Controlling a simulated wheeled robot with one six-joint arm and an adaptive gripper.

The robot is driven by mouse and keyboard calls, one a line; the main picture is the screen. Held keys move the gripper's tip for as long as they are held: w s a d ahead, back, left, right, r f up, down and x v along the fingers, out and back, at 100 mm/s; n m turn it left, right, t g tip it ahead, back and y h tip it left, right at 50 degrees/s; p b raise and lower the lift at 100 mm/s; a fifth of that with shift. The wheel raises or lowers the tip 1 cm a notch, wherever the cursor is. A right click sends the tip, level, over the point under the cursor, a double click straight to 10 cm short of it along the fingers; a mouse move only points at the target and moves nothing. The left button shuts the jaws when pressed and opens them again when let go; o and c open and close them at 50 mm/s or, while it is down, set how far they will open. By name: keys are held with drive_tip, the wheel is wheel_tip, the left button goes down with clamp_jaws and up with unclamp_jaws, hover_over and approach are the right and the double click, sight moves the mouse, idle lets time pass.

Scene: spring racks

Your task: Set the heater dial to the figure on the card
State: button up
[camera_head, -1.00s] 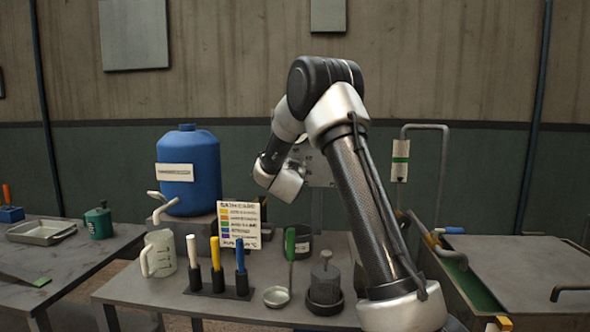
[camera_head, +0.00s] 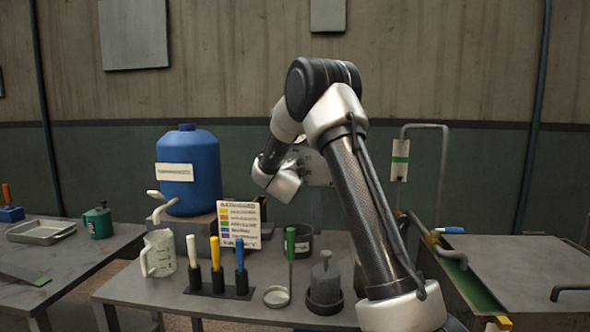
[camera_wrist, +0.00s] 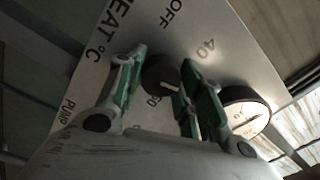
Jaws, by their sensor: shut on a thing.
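The heater dial (camera_wrist: 160,75) is a dark round knob with a light pointer line on a pale panel (camera_wrist: 225,60), in the wrist view. The panel reads "HEAT °C", "OFF", "40" and a partly hidden figure ending in 0. My gripper (camera_wrist: 157,78) has its green-padded fingers on both sides of the dial and is shut on it. In the head view my arm hides the dial and most of the panel (camera_head: 318,172). The card (camera_head: 239,222) stands on the table with coloured squares and lines of print, too small to read.
A round white gauge (camera_wrist: 244,110) sits right of the dial. On the table (camera_head: 130,291) stand a blue tank (camera_head: 188,172), a clear jug (camera_head: 160,254), a rack (camera_head: 220,292) of coloured-handled tools and a dark pot (camera_head: 300,244). A trough with pipes (camera_head: 455,257) lies at right.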

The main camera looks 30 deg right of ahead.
drive_tip(key=shift+f+m, duration=0.15)
drive_tip(key=shift+m, duration=7.15)
drive_tip(key=o, duration=1)
drive_tip(key=shift+a, duration=0.1)
drive_tip(key=v, duration=1.2)
